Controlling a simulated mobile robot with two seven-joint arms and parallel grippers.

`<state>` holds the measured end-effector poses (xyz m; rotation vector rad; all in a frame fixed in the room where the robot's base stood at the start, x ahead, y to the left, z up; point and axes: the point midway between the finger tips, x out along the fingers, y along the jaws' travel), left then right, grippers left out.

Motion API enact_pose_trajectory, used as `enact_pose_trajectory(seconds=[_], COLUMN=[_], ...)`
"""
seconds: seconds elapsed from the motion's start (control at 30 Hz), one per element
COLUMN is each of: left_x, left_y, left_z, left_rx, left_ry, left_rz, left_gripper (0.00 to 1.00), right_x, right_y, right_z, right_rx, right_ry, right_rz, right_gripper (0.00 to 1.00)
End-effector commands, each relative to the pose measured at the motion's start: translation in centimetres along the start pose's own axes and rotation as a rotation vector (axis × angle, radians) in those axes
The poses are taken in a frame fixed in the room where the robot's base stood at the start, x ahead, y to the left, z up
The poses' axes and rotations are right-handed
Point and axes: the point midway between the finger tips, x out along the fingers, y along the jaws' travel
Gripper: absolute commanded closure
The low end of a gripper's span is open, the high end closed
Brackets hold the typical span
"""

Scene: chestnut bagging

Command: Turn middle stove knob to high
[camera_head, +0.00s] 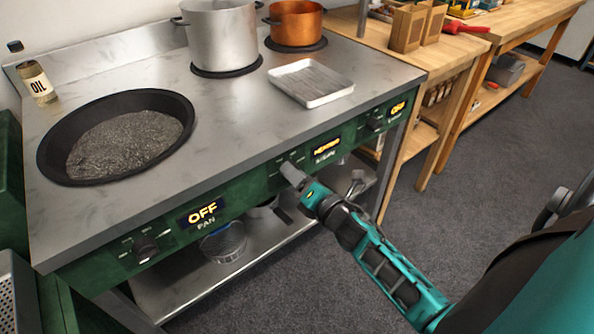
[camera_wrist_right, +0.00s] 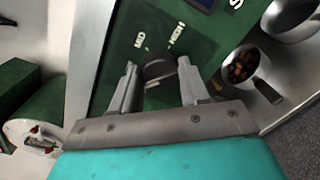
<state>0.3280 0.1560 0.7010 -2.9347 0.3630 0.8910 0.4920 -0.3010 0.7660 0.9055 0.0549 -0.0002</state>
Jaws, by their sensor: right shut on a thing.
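The green front panel of the stove (camera_head: 230,115) carries knobs with lit displays. The middle knob is mostly hidden behind my right gripper (camera_head: 288,169) in the head view. In the right wrist view, the dark round middle knob (camera_wrist_right: 158,69) sits between the two fingers of my right gripper (camera_wrist_right: 157,63), which is shut on it. The middle display (camera_head: 326,147) shows a lit yellow word, too small to read surely. My left gripper is not in view.
A lower shelf (camera_head: 180,285) holds cookware. Wooden tables stand at the right.

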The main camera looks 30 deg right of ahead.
Motion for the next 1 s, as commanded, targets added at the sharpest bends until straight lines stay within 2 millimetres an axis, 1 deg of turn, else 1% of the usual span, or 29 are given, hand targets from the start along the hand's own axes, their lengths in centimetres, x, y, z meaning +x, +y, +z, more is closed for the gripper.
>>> enact_pose_trajectory(seconds=[0.07,0.2,0.67,1.0], left_x=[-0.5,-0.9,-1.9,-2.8], left_y=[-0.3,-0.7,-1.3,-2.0], left_z=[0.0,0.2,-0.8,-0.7], left_rx=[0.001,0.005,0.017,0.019], left_ry=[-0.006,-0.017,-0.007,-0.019], left_rz=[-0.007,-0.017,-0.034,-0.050], left_gripper=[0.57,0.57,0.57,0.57], right_x=[0.0,0.0,0.0,0.1], right_y=[0.4,0.4,0.3,0.2], right_z=[0.1,0.1,0.2,0.3], right_rx=[0.075,0.207,0.643,0.963], right_ry=[0.009,0.018,0.049,0.071], right_rz=[0.003,0.001,-0.005,-0.009], right_gripper=[0.86,0.86,0.86,0.86])
